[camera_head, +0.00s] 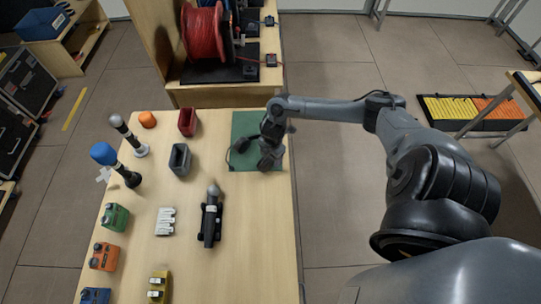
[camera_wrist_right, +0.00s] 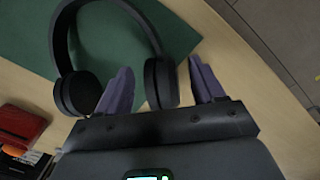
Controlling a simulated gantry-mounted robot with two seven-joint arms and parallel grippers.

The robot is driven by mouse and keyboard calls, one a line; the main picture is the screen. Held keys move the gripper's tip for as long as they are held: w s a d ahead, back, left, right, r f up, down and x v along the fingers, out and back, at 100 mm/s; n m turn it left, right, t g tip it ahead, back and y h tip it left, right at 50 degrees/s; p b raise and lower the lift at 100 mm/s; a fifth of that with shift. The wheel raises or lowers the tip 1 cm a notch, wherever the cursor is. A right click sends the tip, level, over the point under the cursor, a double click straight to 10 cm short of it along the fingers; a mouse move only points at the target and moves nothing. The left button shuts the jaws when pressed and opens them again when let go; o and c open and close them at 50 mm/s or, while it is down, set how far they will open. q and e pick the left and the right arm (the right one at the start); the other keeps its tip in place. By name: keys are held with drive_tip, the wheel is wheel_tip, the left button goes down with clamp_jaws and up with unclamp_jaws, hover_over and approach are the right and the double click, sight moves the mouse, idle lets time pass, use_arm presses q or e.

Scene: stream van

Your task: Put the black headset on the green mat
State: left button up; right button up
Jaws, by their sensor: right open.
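The green mat (camera_head: 246,124) lies flat at the right edge of the wooden table. The black headset (camera_head: 238,145) is over the mat, partly hidden by my right gripper (camera_head: 266,158). In the right wrist view, the headset (camera_wrist_right: 138,14) shows its headband over the green mat (camera_wrist_right: 110,45), with one ear cup near the mat's edge. My right gripper (camera_wrist_right: 159,68) is open there, its purple fingers on either side of the other ear cup. I cannot tell whether a finger touches it. My left gripper is not in view.
A grey bin (camera_head: 180,160) and a red bin (camera_head: 188,121) stand left of the mat. A black flashlight-like object (camera_head: 210,218) lies nearer. Microphones (camera_head: 118,165) and small coloured boxes (camera_head: 115,217) line the left side. A red cable reel (camera_head: 203,35) stands behind.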

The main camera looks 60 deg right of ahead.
wheel_tip(320, 180, up, 11)
drive_tip(key=p, duration=0.2)
drive_tip(key=w+a+f+m+t+y, duration=0.15)
drive_tip(key=a+t, duration=0.35)
drive_tip(key=a, duration=1.8)
drive_tip(key=s+a+r+m+g, duration=0.1)
drive_tip(key=s+r+m, duration=0.1)
drive_tip(key=s+m, duration=0.3)
drive_tip(key=s+a+r+m+g+h, duration=0.1)
drive_tip(key=s+a+r+m, duration=0.1)
drive_tip(key=s+m, duration=0.4)
drive_tip(key=shift+s+r, duration=0.25)
drive_tip(key=shift+r, duration=0.1)
drive_tip(key=shift+a, duration=0.1)
wheel_tip(320, 180, up, 18)
drive_tip(key=p, duration=1.8)
drive_tip(key=shift+r, duration=0.25)
